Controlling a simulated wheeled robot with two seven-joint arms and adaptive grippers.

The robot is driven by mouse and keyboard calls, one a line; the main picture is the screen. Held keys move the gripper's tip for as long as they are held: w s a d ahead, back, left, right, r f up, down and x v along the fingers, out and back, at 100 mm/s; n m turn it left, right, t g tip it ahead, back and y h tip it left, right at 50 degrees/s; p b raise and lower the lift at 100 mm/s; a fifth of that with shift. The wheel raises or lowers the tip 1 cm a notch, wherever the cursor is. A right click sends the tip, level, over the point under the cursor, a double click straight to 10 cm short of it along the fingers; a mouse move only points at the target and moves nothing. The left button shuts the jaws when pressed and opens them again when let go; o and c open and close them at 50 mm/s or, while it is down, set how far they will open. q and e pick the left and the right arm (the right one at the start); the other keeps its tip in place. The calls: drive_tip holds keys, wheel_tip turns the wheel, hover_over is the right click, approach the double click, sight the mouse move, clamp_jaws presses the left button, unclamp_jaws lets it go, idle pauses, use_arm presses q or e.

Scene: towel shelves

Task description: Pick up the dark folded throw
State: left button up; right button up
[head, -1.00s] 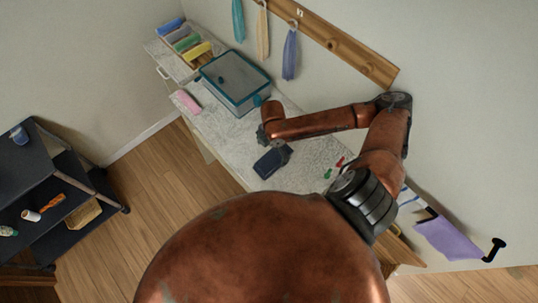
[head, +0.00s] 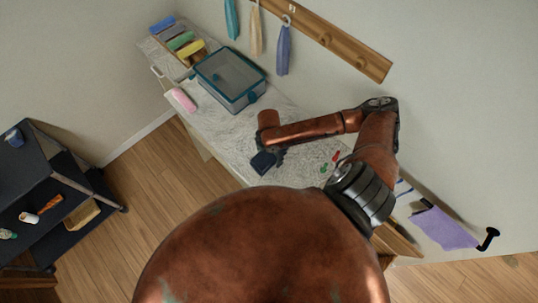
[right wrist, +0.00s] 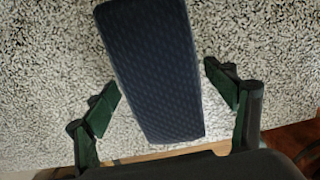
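The dark folded throw (head: 263,162) lies on the speckled counter near its front edge, partly hidden by my right gripper (head: 277,156) in the head view. In the right wrist view the throw (right wrist: 155,70) is a navy, textured, long block between the two spread fingers of my right gripper (right wrist: 161,80). A gap of counter shows on each side, so the fingers appear not to touch it. My right gripper is open. My left gripper is not in view.
A teal-rimmed clear bin (head: 230,78) and a pink roll (head: 184,99) are farther along the counter (head: 225,135). Small red and green items (head: 330,162) lie right of the throw. Cloths hang from a wall rail (head: 330,40). A dark cart (head: 50,190) stands left.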

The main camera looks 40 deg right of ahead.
drive_tip(key=c, duration=1)
drive_tip(key=shift+c, duration=0.2)
